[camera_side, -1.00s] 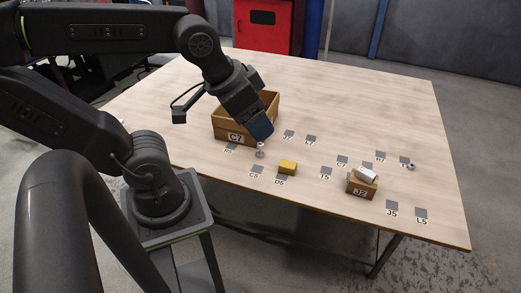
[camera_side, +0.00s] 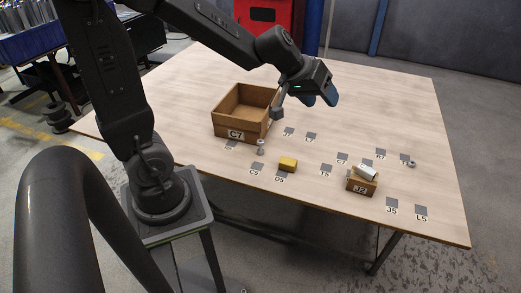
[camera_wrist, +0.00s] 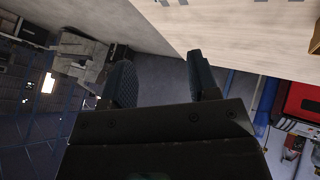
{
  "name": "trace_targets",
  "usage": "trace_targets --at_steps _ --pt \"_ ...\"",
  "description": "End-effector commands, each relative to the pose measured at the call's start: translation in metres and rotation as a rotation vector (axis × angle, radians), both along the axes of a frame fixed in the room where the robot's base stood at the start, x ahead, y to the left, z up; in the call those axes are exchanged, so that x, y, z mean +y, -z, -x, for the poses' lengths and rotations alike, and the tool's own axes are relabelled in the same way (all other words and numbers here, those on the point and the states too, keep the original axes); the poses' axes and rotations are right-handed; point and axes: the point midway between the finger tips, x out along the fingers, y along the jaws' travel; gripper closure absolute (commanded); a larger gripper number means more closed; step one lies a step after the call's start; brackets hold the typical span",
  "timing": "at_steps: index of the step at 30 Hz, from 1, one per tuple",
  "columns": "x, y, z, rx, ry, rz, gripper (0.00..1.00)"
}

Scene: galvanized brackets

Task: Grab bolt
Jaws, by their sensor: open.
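A small grey bolt-like part (camera_side: 260,147) stands upright on the table (camera_side: 430,115), in front of the wooden box's right corner in the side view. My gripper (camera_side: 320,99) is raised above the table, to the right of and farther back than this part, well apart from it. The two dark blue fingers are spread with nothing between them, as the wrist view (camera_wrist: 163,75) also shows. The wrist view looks past the table edge and does not show the part.
An open wooden box (camera_side: 228,125) labelled C7 stands left of my gripper. A yellow block (camera_side: 288,164) lies right of the bolt-like part. A small wooden box (camera_side: 361,186) holds a white piece (camera_side: 367,173). A small grey round part (camera_side: 411,164) lies farther right. The table's back is clear.

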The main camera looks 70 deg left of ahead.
Motion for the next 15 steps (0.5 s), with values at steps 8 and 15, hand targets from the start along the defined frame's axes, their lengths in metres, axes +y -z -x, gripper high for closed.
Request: trace_targets --at_steps 8,15 --pt "0.136 0.121 -0.027 0.159 -0.531 -0.029 0.45" --pt "0.204 0.206 0.024 0.389 -0.842 -0.116 0.45"
